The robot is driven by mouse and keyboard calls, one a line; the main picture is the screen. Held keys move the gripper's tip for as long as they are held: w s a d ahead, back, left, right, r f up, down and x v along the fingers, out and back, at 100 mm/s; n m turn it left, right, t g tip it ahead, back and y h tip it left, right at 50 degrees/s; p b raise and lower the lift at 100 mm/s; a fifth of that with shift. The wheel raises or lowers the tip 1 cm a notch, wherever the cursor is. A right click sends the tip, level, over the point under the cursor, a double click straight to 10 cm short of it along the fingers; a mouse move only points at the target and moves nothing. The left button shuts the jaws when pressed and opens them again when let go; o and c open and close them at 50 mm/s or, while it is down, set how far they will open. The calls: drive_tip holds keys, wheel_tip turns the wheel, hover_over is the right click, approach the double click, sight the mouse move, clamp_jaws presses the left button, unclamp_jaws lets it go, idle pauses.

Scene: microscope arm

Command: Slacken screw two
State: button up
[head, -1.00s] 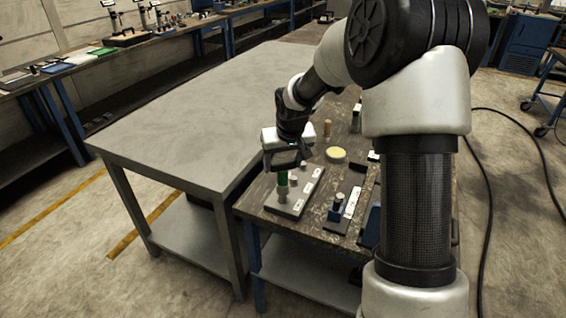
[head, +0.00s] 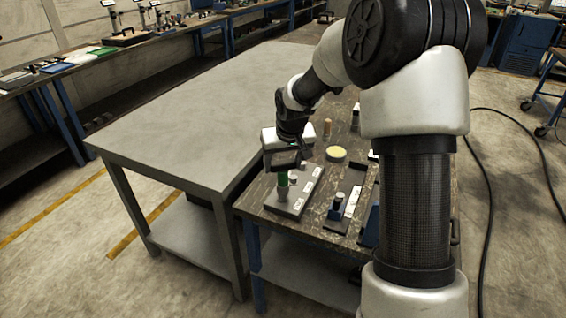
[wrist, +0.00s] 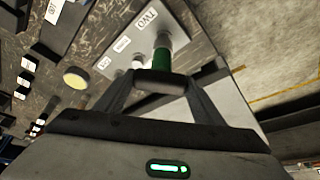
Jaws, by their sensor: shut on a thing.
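My gripper (head: 284,166) is shut on a green-handled tool (head: 282,181). The tool stands roughly upright at the near left end of a grey plate (head: 290,208). In the wrist view the green handle (wrist: 162,56) is between my fingers (wrist: 160,82), and its grey lower end is beside the plate's label "TWO" (wrist: 146,18). The tool's end hides any screw under it, so I cannot tell how well it is seated. A grey screw-like post (wrist: 138,62) stands farther along the plate, near the other labels.
A yellow-topped round dish (head: 336,153) and a wooden peg (head: 327,128) stand behind the plate. A dark tray with a blue-topped item (head: 337,204) lies to the right. A bare grey table (head: 190,110) adjoins on the left.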

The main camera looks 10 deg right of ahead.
drive_tip(key=shift+f+b, duration=0.95)
drive_tip(key=shift+f, duration=0.35)
drive_tip(key=shift+r+p, duration=0.1)
drive_tip(key=shift+p, duration=0.25)
drive_tip(key=shift+n+y+p, duration=0.7)
drive_tip(key=shift+n+p, duration=1.25)
drive_tip(key=shift+n, duration=0.05)
drive_tip(key=shift+d+n+g+p, duration=0.1)
drive_tip(key=shift+n+g+p, duration=0.2)
drive_tip(key=shift+n+p, duration=0.4)
drive_tip(key=shift+n+y+p, duration=0.5)
drive_tip(key=shift+n+p, duration=0.3)
drive_tip(key=shift+p, duration=0.1)
drive_tip(key=shift+n+g+p, duration=0.3)
drive_tip(key=shift+n, duration=0.2)
drive_tip(key=shift+n+y, duration=0.3)
